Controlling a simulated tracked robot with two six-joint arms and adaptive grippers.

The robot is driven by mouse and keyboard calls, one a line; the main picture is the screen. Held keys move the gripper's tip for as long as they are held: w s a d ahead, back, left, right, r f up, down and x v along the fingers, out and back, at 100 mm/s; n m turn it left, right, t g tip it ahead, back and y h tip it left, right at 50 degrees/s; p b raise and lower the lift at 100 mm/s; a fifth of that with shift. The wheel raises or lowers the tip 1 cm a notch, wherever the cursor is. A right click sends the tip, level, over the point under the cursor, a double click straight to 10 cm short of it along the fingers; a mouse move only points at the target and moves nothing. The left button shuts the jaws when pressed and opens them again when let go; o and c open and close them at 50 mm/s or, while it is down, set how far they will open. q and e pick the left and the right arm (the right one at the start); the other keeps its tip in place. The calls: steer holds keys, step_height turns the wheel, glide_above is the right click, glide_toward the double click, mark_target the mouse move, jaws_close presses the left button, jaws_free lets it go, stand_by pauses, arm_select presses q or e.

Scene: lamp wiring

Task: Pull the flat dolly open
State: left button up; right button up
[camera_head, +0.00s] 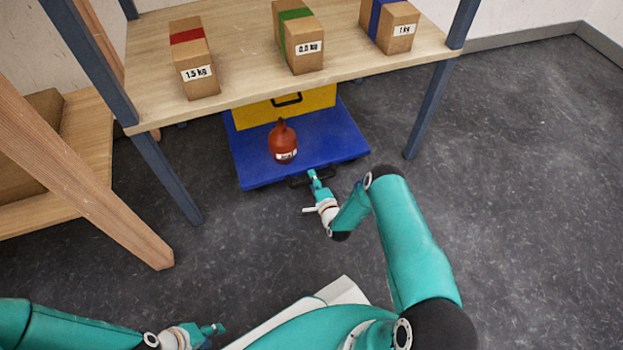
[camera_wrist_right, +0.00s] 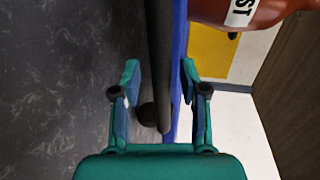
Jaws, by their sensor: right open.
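The flat dolly (camera_head: 330,142) is a blue platform on the floor, partly under the wooden table. A dark handle (camera_head: 300,181) is at its front edge. My right gripper (camera_head: 313,176) is at this front edge, by the handle. In the right wrist view its two fingers (camera_wrist_right: 162,95) are apart, with the dark handle bar (camera_wrist_right: 158,50) and the dolly's blue edge (camera_wrist_right: 179,45) between them in the picture. I cannot tell whether a finger touches the bar. My left gripper (camera_head: 214,330) is at the lower left, away from the dolly; its finger gap is not clear.
A red-brown bottle (camera_head: 282,143) and a yellow box (camera_head: 260,112) with a dark handle stand on the dolly. The table (camera_head: 240,92) above carries three labelled cartons, and its legs flank the dolly. A wooden post and shelf are at the left. The floor (camera_head: 500,200) at the right is clear.

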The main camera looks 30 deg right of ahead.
steer(key=shift+s+d, duration=0.1)
steer(key=shift+d, duration=0.1)
steer(key=c, duration=0.8)
jaws_close()
steer(key=shift+s+d, duration=0.1)
steer(key=shift+s, duration=0.05)
